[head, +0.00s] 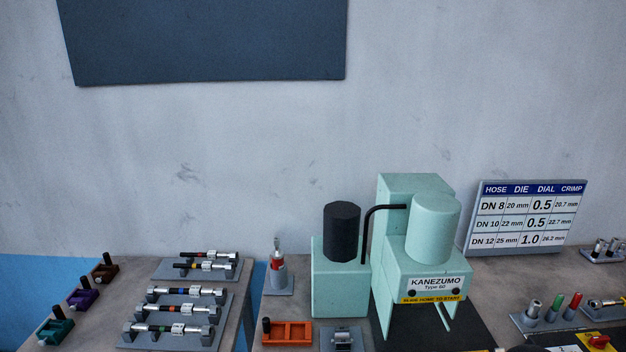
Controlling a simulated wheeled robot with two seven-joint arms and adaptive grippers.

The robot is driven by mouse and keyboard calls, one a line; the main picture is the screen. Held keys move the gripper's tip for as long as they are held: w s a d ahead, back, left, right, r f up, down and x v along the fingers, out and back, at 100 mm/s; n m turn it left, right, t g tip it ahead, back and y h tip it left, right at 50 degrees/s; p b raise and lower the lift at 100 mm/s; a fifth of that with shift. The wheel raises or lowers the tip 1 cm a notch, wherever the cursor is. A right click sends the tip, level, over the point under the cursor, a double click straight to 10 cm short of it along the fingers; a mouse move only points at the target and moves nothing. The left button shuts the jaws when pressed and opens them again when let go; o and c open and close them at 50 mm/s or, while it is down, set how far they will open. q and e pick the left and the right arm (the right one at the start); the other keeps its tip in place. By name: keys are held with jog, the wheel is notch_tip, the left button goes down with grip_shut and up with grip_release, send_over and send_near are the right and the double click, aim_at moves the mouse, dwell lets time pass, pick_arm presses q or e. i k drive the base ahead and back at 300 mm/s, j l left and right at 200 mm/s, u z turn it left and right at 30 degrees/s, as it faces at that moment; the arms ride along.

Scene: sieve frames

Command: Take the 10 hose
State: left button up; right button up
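Several short black hoses with silver end fittings lie across two grey racks on the left table. The rear rack (170,270) holds a hose with a reddish band (207,254) and one with a yellowish band (205,265). The front rack (125,347) holds a blue-banded hose (187,291), a hose with a small reddish mark (178,309) and a green-banded hose (168,330). I cannot read a size on any hose. The wall chart (525,218) lists DN 8, DN 10 and DN 12. Neither of my grippers is in view.
A mint-green KANEZUMO machine (420,240) with a black cylinder (341,232) stands right of centre. Purple (83,296), teal (55,333) and brown (104,269) holders sit at far left. An orange tray (287,333) is before the machine. A gap separates the tables.

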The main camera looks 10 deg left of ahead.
aim_at(186, 309)
jog(key=k+l, duration=0.15)
jog(key=k, duration=0.7)
